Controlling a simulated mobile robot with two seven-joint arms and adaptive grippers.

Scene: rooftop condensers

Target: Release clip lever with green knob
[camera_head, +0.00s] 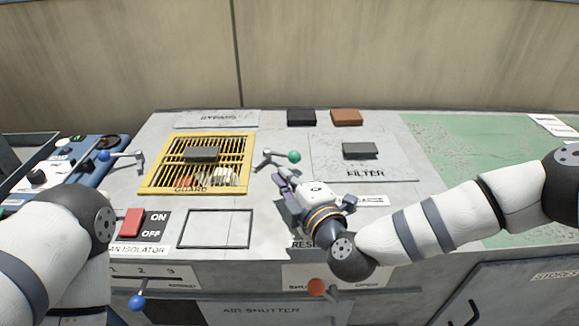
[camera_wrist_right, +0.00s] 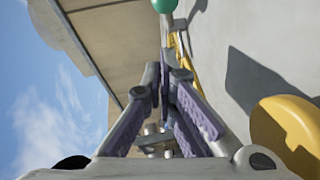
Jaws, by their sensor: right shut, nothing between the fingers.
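The clip lever with the green knob (camera_head: 294,156) stands on the panel top, just right of the yellow guard grille (camera_head: 248,165). Its metal arm runs left from the knob to a pivot by the grille's edge. The green knob also shows at the top edge of the right wrist view (camera_wrist_right: 164,5). My right gripper (camera_head: 280,178) is shut and empty, just in front of the lever and apart from the knob. Its purple-padded fingers come together in the right wrist view (camera_wrist_right: 165,68). My left arm shows at the left, but its gripper is out of view.
A blue-knobbed lever (camera_head: 104,155) sits left of the grille. The filter cover (camera_head: 325,165) lies to the right. Black (camera_head: 301,117) and brown (camera_head: 346,117) blocks lie at the back. A red switch (camera_head: 131,222) is at front left. A yellow round thing (camera_wrist_right: 288,128) is beside my right gripper.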

